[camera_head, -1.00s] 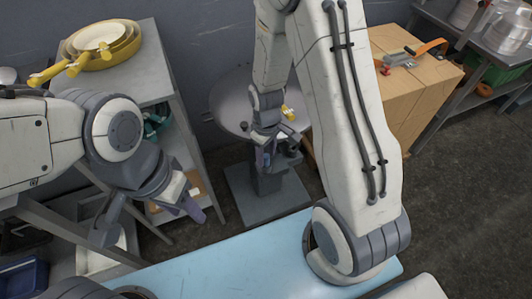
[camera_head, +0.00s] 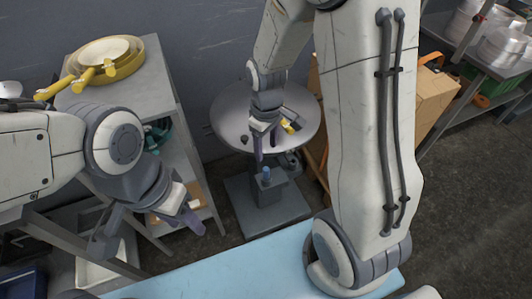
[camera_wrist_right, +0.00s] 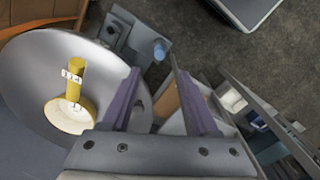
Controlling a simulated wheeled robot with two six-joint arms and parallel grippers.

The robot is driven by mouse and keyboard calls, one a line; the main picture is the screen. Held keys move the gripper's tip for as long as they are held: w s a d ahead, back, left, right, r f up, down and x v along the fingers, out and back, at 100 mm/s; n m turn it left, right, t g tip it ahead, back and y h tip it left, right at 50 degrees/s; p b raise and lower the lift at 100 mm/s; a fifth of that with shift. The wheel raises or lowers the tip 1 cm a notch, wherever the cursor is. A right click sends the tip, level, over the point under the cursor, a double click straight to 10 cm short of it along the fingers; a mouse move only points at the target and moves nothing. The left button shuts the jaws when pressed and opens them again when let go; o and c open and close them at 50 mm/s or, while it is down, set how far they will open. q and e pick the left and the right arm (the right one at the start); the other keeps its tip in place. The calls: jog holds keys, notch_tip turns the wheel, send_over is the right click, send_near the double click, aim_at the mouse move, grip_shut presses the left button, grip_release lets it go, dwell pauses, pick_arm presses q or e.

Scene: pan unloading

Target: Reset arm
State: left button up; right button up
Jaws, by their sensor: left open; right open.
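My right gripper (camera_head: 268,148) hangs in front of the round grey table (camera_head: 226,122) in the head view, with its fingers pointing down. In the right wrist view its two purple fingers (camera_wrist_right: 160,85) are spread with nothing between them. A small yellow pan (camera_wrist_right: 72,115) lies on the round table, to the left of the fingers in that view. In the head view my right arm hides most of this pan. My left gripper (camera_head: 180,212) is at the left, beside the grey shelf rack, and appears open and empty.
Yellow pans (camera_head: 108,62) are stacked on the grey rack (camera_head: 150,90) at the left. A light blue surface (camera_head: 225,270) lies in front. A cardboard box (camera_head: 432,98) and a rack with metal pots (camera_head: 505,45) stand at the right. The dark floor there is clear.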

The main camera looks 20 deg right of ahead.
jog(key=shift+r, duration=0.25)
